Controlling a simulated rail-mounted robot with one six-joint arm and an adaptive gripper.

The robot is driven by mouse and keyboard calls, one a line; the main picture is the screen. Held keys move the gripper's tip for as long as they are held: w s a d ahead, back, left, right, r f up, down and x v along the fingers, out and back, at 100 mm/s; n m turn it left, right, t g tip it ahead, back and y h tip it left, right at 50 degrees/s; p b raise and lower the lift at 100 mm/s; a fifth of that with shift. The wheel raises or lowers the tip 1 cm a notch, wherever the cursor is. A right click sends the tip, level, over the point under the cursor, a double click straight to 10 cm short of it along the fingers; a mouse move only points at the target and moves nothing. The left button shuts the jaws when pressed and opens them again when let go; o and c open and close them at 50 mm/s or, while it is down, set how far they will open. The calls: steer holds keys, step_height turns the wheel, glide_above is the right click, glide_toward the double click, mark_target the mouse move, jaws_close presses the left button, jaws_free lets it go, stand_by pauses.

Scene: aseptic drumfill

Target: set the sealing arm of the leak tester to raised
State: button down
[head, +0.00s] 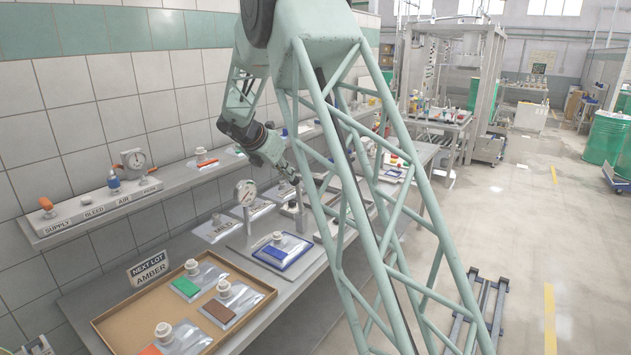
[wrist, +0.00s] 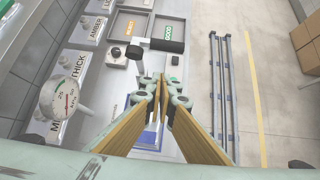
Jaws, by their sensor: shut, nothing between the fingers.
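My gripper (wrist: 160,80) is shut and empty, its two fingertips together in the wrist view. In the head view my gripper (head: 292,178) hangs over the bench by the leak tester. The leak tester has a round white dial gauge (head: 245,192), which also shows large at left in the wrist view (wrist: 62,97). In the wrist view a black bar-shaped grip (wrist: 165,46), apparently the sealing arm's handle, lies just beyond my fingertips, with a dark knob beside it. Whether my fingertips touch the arm, and its exact angle, I cannot tell. My fingers hide part of the tester.
A blue pouch tray (head: 283,250) lies on the bench in front of the tester. A cardboard-coloured tray (head: 110,318) with several capped pouches is nearer. Labelled pouches line the wall side. Sorting trays (wrist: 128,24) lie beyond the black grip.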

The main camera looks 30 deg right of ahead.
steer(key=shift+s+a+r, duration=0.25)
steer(key=shift+s+r, duration=0.1)
steer(key=shift+r, duration=0.4)
steer(key=w+d+f, duration=0.5)
steer(key=d+f, duration=0.2)
steer(key=d, duration=0.2)
steer(key=shift+d+f, duration=0.2)
steer(key=shift+d, duration=0.1)
stand_by(0.4)
steer(key=shift+d, duration=0.1)
